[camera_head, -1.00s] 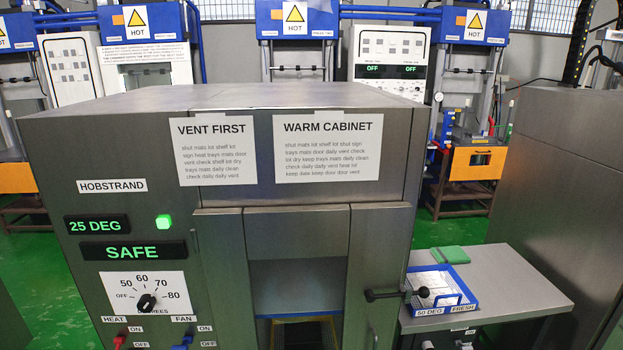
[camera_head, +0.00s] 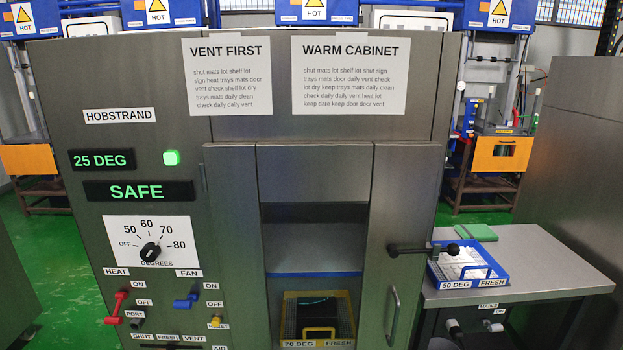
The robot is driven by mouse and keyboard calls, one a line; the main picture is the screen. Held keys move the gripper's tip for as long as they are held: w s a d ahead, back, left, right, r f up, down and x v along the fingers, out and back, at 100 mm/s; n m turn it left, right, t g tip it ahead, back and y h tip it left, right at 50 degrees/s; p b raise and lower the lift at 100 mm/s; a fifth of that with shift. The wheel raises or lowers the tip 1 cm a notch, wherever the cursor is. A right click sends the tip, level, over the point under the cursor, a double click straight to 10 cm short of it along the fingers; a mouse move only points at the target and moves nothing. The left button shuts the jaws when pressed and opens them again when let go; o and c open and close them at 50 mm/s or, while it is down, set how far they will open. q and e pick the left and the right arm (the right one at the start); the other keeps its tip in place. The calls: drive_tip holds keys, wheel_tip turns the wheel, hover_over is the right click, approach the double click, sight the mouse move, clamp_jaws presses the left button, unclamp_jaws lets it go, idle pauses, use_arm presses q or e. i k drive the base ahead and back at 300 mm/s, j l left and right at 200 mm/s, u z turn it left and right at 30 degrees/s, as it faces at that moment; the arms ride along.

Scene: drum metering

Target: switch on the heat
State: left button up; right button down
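The heat switch (camera_head: 117,306) is a red lever under the HEAT label (camera_head: 116,272), at the lower left of the grey cabinet front (camera_head: 228,230). ON is printed beside its upper part and OFF lower down. The lever slants down and left, its wide end below the OFF label. The black degrees dial (camera_head: 150,252) sits above it, on a white scale from OFF to 80. Neither of my grippers is in view.
A blue fan lever (camera_head: 186,300) is right of the heat switch, with a yellow knob (camera_head: 215,322) beyond it. A black door handle (camera_head: 420,249) sticks out at right. A side table (camera_head: 560,275) holds a blue tray (camera_head: 470,284). A yellow tray (camera_head: 318,343) is inside the cabinet.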

sight(119, 296)
drive_tip(key=u, duration=1.35)
drive_tip(key=i+j+u, duration=0.15)
drive_tip(key=i, duration=0.3)
drive_tip(key=i+j+u, duration=0.1)
drive_tip(key=i, duration=0.35)
drive_tip(key=i+j+u, duration=0.15)
drive_tip(key=i, duration=0.3)
drive_tip(key=j, duration=0.1)
